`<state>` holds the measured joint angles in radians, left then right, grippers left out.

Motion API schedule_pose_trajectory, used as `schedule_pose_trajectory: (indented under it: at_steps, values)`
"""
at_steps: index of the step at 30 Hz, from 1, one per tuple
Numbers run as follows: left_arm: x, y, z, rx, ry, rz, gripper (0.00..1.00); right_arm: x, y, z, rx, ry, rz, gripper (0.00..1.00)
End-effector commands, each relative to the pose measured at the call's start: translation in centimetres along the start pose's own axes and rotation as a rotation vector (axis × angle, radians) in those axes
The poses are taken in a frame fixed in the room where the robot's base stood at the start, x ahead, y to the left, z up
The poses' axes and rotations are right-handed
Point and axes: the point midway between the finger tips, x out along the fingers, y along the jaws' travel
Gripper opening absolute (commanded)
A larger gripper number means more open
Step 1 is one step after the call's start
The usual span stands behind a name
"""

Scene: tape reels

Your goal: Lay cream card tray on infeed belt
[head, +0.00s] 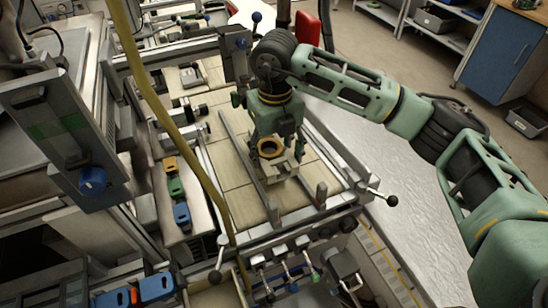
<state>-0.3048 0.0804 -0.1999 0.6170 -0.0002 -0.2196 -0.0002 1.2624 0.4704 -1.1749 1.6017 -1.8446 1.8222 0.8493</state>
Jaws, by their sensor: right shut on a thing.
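The cream card tray (284,172) is in the middle of the head view, with a brown ring-shaped reel (270,148) in it. My right gripper (276,142) reaches down from above and is shut on the tray; its fingertips are partly hidden. The tray is over the tan infeed belt (246,207), between two metal guide rails. I cannot tell whether its underside touches the belt. My left gripper is not in view.
A yellow hose (170,125) crosses in front of the belt's left side. Yellow, green and blue clamps (175,187) line the left. A black-knobbed lever (391,200) sticks out at right. The belt is clear in front of the tray.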

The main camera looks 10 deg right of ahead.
Motion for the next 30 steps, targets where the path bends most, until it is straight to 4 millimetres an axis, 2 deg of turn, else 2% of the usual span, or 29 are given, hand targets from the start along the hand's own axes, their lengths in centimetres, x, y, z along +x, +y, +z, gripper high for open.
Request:
schedule_pose_trajectory:
  at_steps: [10,21,22,27,30]
  values:
    - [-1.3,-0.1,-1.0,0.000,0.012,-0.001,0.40,3.7,0.0,-0.1,0.000,0.001,-0.001,0.30]
    - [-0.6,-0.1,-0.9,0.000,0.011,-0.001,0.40,4.4,0.0,0.0,-0.001,-0.001,-0.001,0.30]
    - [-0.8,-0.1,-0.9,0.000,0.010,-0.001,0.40,4.2,0.0,0.0,-0.001,-0.001,-0.001,0.64]
    - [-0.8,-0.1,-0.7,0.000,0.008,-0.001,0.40,4.2,0.0,0.0,-0.001,-0.001,-0.001,0.79]
    - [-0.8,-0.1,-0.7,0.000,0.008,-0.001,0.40,4.2,0.0,0.0,-0.001,-0.001,-0.001,0.81]
